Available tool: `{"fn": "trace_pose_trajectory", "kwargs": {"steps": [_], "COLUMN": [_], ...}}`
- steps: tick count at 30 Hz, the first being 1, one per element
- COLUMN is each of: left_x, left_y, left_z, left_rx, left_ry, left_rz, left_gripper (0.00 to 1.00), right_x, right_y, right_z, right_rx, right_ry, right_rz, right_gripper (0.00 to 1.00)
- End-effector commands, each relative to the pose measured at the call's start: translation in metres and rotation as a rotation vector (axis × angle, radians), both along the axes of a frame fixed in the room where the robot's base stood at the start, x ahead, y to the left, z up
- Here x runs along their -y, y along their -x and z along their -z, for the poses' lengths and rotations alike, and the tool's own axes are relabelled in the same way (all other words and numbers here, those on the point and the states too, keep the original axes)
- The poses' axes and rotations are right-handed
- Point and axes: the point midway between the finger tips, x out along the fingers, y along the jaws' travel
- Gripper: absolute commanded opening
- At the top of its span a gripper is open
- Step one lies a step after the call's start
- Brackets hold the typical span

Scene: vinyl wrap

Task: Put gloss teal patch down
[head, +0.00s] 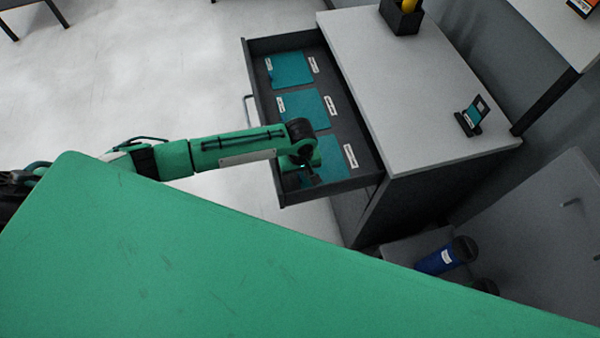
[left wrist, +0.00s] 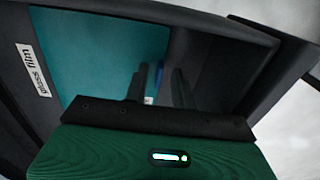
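The open drawer (head: 256,100) holds three flat teal patches: a far one (head: 290,68), a middle one (head: 303,108) and a near one (head: 332,160). My left gripper (head: 312,179) is over the near end of the drawer and hides part of the near patch. In the left wrist view, a teal patch (left wrist: 90,65) lies by a label reading "gloss film" (left wrist: 33,70). The two fingers of the left gripper (left wrist: 160,88) stand apart in front of its edge. A small blue and white thing shows between them; I cannot tell what it is. My right gripper is out of view.
White labels, such as one (head: 350,156), lie beside the patches. The grey cabinet top (head: 410,90) carries a black holder (head: 402,16) and a small stand with a teal card (head: 474,115). A blue cylinder (head: 440,260) lies below, right of the cabinet.

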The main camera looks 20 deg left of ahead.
Motion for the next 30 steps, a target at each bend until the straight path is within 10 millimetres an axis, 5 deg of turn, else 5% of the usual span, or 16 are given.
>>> {"fn": "trace_pose_trajectory", "kwargs": {"steps": [18, 30], "left_x": [0.0, 0.0], "left_y": [-0.001, -0.001], "left_z": [-0.109, -0.12], "left_rx": [0.001, 0.001], "left_ry": [0.002, 0.001], "left_rz": [-0.001, -0.001], "left_gripper": [0.26, 0.26], "right_x": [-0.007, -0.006], "right_y": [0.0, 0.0], "right_z": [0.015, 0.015], "right_rx": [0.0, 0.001], "right_ry": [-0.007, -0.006], "right_rz": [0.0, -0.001], "right_gripper": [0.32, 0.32]}}
